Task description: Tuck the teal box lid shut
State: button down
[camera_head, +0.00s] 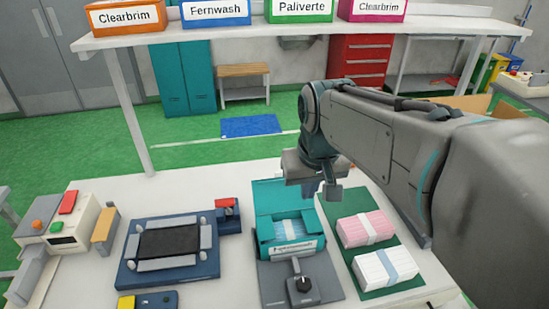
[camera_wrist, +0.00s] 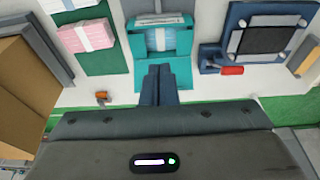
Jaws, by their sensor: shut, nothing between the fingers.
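The teal box (camera_head: 264,233) stands on a grey fixture on the table, with pale blue packed masks (camera_head: 287,229) visible inside. Its teal lid (camera_head: 275,194) is open, folded back at the far side. The box (camera_wrist: 132,42) and lid (camera_wrist: 181,74) also show in the wrist view. My gripper (camera_head: 325,196) is shut and empty, near the lid's far right in the head view. In the wrist view my fingers (camera_wrist: 160,70) overlap the lid; I cannot tell whether they touch it.
A green mat (camera_head: 375,268) with pink and white mask packs lies right of the box. A blue fixture (camera_head: 131,268) with a dark pad and a red-handled part (camera_head: 226,203) are left. A black-knobbed clamp (camera_head: 303,284) sits in front. A shelf with labelled boxes (camera_head: 215,11) spans behind.

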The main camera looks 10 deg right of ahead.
jog(key=w+r+g, duration=0.2)
jog(key=w+g, duration=0.1)
jog(key=w, duration=1.8)
jog(key=w+f+g+b, duration=0.1)
jog(key=w+f, duration=0.5)
jog(key=w, duration=0.3)
jog(key=w+f+g, duration=0.2)
jog(key=w+f, duration=0.3)
jog(key=f, duration=0.2)
jog(key=s+f+b, duration=0.1)
jog(key=s+f, duration=0.5)
jog(key=f, duration=0.1)
jog(key=shift+d+f, duration=0.15)
jog(key=shift+d, duration=0.25)
jog(key=shift+s, duration=0.1)
